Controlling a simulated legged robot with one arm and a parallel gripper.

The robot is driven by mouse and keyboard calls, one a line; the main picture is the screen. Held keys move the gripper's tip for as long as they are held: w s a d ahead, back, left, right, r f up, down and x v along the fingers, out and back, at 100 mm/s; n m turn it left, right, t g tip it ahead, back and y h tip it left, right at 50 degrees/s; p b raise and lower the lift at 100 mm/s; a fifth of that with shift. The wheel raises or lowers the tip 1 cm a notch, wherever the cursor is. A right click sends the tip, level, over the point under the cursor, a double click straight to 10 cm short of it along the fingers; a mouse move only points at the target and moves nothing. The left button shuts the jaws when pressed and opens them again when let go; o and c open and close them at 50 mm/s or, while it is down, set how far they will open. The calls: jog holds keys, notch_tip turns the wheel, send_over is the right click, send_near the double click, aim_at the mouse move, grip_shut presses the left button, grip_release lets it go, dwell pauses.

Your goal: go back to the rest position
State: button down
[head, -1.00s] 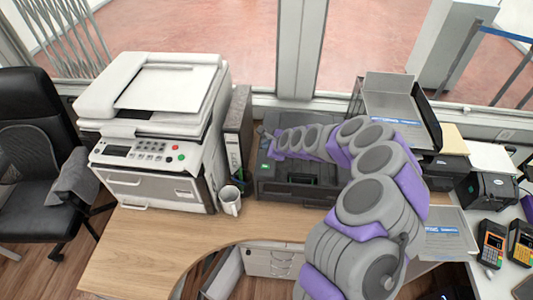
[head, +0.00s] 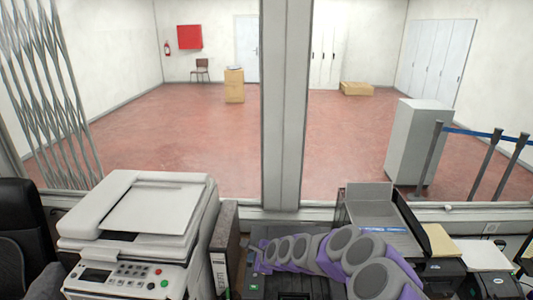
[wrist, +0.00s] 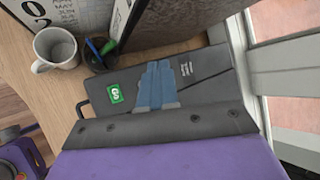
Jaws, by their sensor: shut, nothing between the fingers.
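My gripper (wrist: 159,66) shows in the wrist view as two blue-grey fingers held together, with nothing between them. It is over the black machine (wrist: 198,72), near the machine's green button (wrist: 115,93). I cannot tell how high it is above the machine. In the head view my arm reaches in from the lower right across the black machine (head: 275,291), its end close to the dark binder; the fingers are too small to make out there.
A white copier (head: 140,215) stands left of a dark binder (head: 222,255). A white mug (wrist: 55,48) and a pen holder (wrist: 100,50) are by the machine in the wrist view. A paper tray (head: 380,222) stands right. Behind is a window post (head: 286,110).

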jog(key=s+r+n+g+b, duration=0.2)
jog(key=s+r+n+g, duration=0.2)
jog(key=s+r+n, duration=0.85)
jog(key=s+d+n+g+h+b, duration=0.1)
jog(key=s+d, duration=0.5)
jog(key=s, duration=0.6)
jog(key=s+d+n+g+h+b, duration=0.1)
jog(key=s+d+n+g+h, duration=0.1)
jog(key=s+d, duration=0.5)
jog(key=s+d+n+g+h+b, duration=0.1)
jog(key=s+d, duration=0.5)
jog(key=s, duration=1.1)
jog(key=shift+d+r+n+g+h, duration=0.25)
jog(key=shift+r+n+g+h, duration=0.1)
jog(key=shift+n+h, duration=0.65)
jog(key=shift+w, duration=0.1)
